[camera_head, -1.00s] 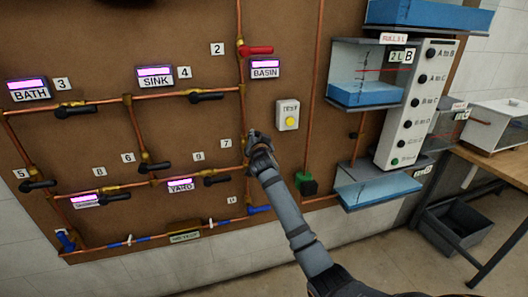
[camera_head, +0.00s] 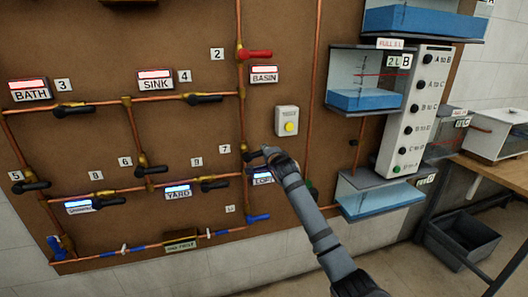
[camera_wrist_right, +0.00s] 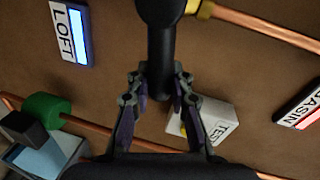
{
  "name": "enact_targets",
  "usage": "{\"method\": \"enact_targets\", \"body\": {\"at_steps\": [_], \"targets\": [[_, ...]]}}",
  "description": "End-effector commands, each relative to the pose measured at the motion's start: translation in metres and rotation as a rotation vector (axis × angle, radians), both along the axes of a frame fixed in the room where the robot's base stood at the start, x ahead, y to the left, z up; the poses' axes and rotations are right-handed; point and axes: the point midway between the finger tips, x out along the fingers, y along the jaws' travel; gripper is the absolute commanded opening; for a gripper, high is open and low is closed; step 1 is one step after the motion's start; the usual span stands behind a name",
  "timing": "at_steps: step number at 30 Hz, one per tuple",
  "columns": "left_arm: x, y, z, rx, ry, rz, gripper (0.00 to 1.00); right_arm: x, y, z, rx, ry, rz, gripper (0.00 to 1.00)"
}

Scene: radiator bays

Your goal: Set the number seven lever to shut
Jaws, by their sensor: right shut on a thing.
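The number seven lever (camera_wrist_right: 162,45) is a black handle beside the "7" tag (camera_head: 225,149), on the vertical copper pipe. In the head view its black end (camera_head: 252,156) shows at the pipe and the rest is hidden by my right gripper (camera_head: 268,153). The handle stands out to the right, roughly across the pipe. In the right wrist view my right gripper (camera_wrist_right: 160,88) has its two fingers shut around the handle's free end. My left gripper is not in view.
The LOFT display (camera_head: 263,178) sits just below the lever, lit blue. A box with a yellow button (camera_head: 288,121) is close above right. The red-handled number two valve (camera_head: 256,53) is higher on the same pipe. Water tanks (camera_head: 366,98) stand at the right.

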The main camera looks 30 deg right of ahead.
Motion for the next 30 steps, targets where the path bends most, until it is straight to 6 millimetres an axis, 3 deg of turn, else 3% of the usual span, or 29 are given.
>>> {"method": "enact_targets", "body": {"at_steps": [1,12,29,30], "targets": [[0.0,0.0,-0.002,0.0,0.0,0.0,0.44,-0.001,-0.001,-0.009,0.031,0.005,-0.002,0.0],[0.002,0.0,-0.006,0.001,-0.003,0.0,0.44,-0.001,-0.002,-0.019,0.181,-0.032,-0.002,0.0],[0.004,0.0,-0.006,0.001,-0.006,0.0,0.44,-0.001,-0.001,-0.021,0.213,-0.037,-0.002,0.0],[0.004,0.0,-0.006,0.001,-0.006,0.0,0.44,-0.001,-0.001,-0.021,0.213,-0.037,-0.002,0.23]]}}
